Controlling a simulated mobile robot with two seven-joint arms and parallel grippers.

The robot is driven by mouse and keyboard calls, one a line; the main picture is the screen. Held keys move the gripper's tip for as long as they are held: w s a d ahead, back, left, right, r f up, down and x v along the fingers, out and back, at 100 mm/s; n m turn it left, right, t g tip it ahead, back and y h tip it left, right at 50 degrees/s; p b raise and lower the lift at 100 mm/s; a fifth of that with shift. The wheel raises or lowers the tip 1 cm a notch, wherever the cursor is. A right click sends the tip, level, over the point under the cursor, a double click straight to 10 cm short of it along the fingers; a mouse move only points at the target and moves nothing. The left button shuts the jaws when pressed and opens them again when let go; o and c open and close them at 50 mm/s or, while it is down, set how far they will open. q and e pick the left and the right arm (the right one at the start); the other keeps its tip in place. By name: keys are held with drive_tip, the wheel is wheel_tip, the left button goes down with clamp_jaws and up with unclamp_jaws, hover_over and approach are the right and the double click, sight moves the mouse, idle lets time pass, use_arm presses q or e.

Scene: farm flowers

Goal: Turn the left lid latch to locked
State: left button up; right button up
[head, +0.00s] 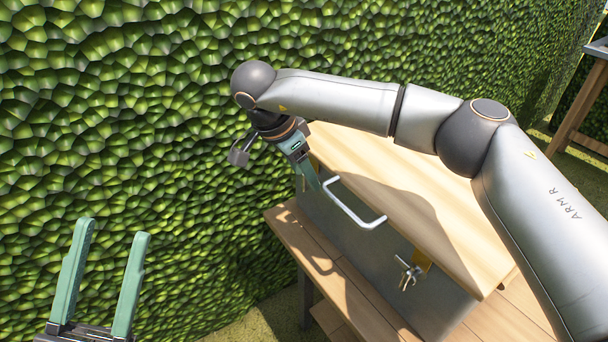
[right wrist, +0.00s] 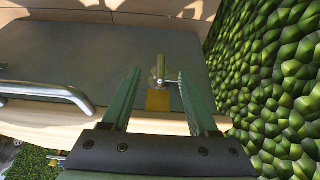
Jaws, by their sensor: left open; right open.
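The left lid latch (right wrist: 158,70) is a small metal turn-piece over a yellow plate (right wrist: 157,101) on the box front. In the right wrist view it appears between the fingertips of my right gripper (right wrist: 160,76), with gaps on both sides; whether it lies at their depth I cannot tell. My right gripper (head: 310,181) is open at the box's left end in the head view and hides this latch there. The wooden lid (head: 400,200) lies closed on the grey box (head: 345,235). My left gripper (head: 113,232) is open and empty at the lower left, away from the box.
A metal bar handle (head: 352,208) juts from the lid's front; it shows left of the latch in the right wrist view (right wrist: 45,91). A second latch (head: 408,272) is further right. The box stands on a wooden bench (head: 325,270). A green hedge (head: 150,120) rises close behind.

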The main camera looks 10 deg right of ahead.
drive_tip(key=shift+d+f, duration=0.1)
drive_tip(key=shift+f, duration=0.1)
clamp_jaws()
idle(0.4)
